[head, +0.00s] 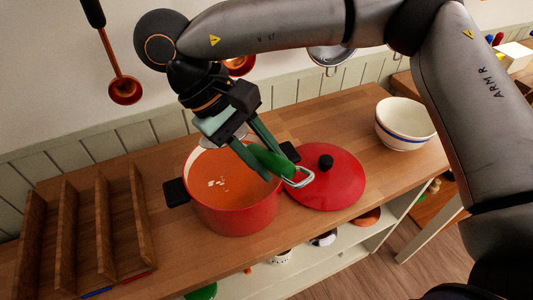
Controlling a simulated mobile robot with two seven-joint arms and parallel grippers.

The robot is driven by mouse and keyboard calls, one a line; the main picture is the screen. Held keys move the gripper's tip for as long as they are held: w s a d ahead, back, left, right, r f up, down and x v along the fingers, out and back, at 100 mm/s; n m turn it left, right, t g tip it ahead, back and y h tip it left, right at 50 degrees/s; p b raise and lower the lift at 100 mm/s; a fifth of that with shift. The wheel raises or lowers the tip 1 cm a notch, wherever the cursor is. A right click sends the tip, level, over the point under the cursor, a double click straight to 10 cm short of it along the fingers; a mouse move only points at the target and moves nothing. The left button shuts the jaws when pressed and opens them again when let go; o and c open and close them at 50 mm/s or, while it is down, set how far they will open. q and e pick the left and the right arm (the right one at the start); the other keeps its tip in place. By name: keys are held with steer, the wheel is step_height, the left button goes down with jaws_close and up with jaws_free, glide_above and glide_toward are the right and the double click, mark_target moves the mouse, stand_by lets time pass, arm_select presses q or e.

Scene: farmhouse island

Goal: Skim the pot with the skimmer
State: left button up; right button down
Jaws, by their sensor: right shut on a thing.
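A red pot (237,219) with dark side handles stands on the wooden counter. It holds orange liquid (225,166) with several small pale bits (217,183) floating near the middle. My right gripper (276,164) is over the pot's right rim, shut on the green handle of the skimmer (265,158). A metal loop at the handle's end points right, over the edge of the lid. A pale metal rim, likely the skimmer's head, shows at the back of the pot; the gripper hides most of it. My left gripper is out of view.
The red lid (344,188) with a black knob lies right of the pot. A white bowl (404,124) stands further right. A wooden divided rack (142,220) is at the left. A copper ladle (124,90) hangs on the wall. Bare counter lies between rack and pot.

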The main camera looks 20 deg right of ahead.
steer(key=shift+d+f+b, duration=1.15)
steer(key=shift+f+b, duration=1.75)
steer(key=shift+f, duration=2.15)
steer(key=shift+s+a, duration=0.15)
steer(key=shift+a, duration=1.05)
steer(key=shift+s+a, duration=0.1)
steer(key=shift+a, duration=1.05)
steer(key=shift+d, duration=0.1)
